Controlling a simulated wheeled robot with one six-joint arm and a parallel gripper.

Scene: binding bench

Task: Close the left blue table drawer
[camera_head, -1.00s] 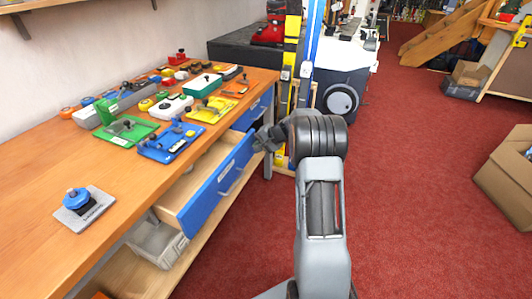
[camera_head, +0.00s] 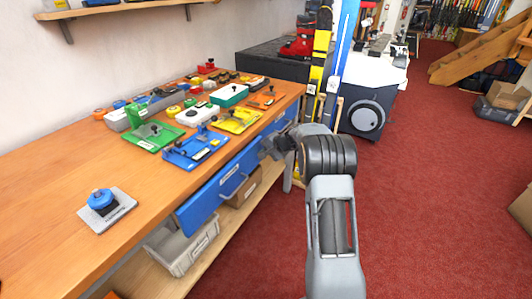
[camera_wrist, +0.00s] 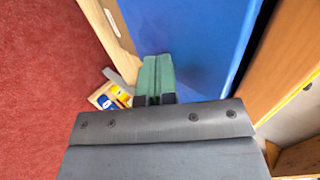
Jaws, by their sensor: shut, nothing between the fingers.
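The left blue drawer (camera_head: 212,198) is under the front edge of the wooden workbench. Its front sits close to the bench edge, and no open drawer interior shows; I cannot tell whether it is fully flush. Its grey bar handle (camera_head: 235,187) faces the aisle. My gripper (camera_head: 268,147) is shut and empty beside the right end of the drawer front. In the wrist view, my green fingertips (camera_wrist: 155,62) lie together over the large blue front (camera_wrist: 190,35); I cannot tell whether they touch it.
Another blue drawer front (camera_head: 284,122) lies farther right. The bench top (camera_head: 60,180) holds coloured plates, tools and a blue-knobbed device (camera_head: 103,201). A grey bin (camera_head: 180,252) and a cardboard box (camera_head: 242,187) stand on the lower shelf.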

